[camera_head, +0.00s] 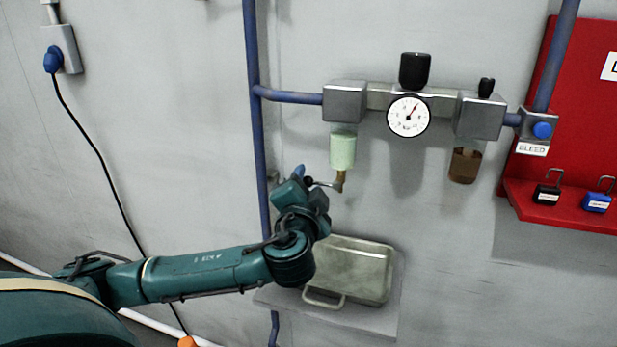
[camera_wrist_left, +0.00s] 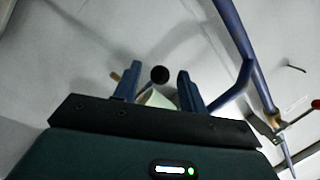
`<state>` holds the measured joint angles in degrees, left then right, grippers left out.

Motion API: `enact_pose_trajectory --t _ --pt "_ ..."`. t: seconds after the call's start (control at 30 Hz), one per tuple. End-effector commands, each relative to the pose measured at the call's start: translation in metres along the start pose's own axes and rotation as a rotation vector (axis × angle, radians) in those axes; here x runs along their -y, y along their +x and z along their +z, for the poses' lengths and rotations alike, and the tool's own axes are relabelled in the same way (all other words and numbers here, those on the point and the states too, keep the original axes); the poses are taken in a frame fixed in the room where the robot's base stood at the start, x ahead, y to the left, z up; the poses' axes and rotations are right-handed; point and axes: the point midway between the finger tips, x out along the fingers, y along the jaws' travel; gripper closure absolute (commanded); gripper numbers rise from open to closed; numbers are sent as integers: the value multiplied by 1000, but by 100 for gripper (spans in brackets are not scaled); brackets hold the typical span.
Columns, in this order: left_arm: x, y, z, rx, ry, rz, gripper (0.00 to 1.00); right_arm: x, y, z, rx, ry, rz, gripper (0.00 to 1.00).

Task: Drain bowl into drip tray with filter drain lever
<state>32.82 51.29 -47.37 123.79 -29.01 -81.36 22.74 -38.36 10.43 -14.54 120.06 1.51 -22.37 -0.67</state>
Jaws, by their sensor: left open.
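The filter bowl (camera_head: 342,151), pale green and translucent, hangs under the left grey block of the wall unit. Below it is a brass drain with a drain lever (camera_head: 327,184) reaching left to a black knob. The drip tray (camera_head: 352,272), a grey metal pan with a front handle, sits below on a small shelf. My left gripper (camera_head: 303,178) is at the lever's knob end, partly hidden by its own wrist. In the left wrist view the open fingers (camera_wrist_left: 158,72) stand either side of the round black knob (camera_wrist_left: 160,75); contact is unclear. My right gripper is out of view.
A blue pipe (camera_head: 254,130) runs vertically just behind my left gripper. A dial gauge (camera_head: 408,116) and a brown bowl (camera_head: 465,165) are to the right. A red lock board (camera_head: 575,120) is far right. A black cable (camera_head: 105,170) hangs at left.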

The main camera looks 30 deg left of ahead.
Motion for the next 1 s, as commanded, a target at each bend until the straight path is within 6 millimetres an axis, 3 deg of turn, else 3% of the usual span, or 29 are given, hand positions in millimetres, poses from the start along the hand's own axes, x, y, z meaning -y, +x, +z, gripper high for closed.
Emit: enact_pose_trajectory --t 0.2,0.47,1.0 --pt "0 16 0 0 0 0 58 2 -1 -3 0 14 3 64" --pt "0 17 0 0 0 1 58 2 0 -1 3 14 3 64" --pt "0 17 0 0 0 1 100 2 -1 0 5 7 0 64"
